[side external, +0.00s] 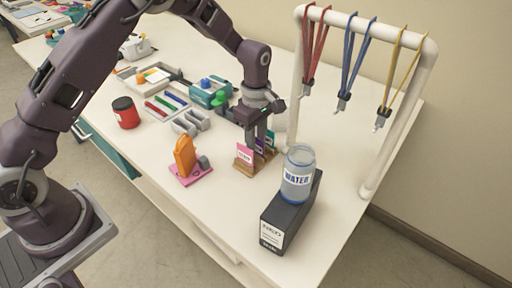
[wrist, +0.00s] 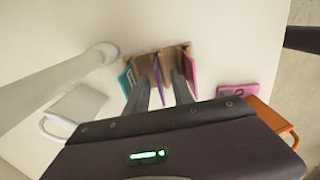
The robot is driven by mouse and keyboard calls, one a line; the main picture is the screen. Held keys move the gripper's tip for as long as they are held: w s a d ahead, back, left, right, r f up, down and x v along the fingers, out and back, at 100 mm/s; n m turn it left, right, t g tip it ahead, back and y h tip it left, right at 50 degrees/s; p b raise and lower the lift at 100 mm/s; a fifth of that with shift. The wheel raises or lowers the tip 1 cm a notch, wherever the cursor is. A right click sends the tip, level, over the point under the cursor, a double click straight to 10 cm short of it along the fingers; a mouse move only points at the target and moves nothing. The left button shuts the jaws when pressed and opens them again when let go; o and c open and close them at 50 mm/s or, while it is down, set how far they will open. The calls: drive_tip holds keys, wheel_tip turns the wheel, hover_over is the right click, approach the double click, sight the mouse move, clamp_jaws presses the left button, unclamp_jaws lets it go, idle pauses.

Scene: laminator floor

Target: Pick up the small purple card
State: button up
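The small purple card (side external: 260,146) stands upright in a wooden slotted rack (side external: 243,166), between a pink card (side external: 245,154) and a teal card, partly hidden by my fingers. In the wrist view the purple card (wrist: 157,74) shows edge-on, with the teal card (wrist: 127,78) at left and the pink card (wrist: 190,68) at right. My gripper (wrist: 163,82) points down over the rack. Its two fingers are apart, one on each side of the purple card, with visible gaps. How deep the fingertips reach is hard to tell.
A water jar (side external: 298,175) on a black box (side external: 290,212) stands right of the rack. An orange piece on a pink base (side external: 190,174) is at left. A white pipe frame (side external: 376,165) with hanging lanyards rises behind. The table front is clear.

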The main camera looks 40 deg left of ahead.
clamp_jaws()
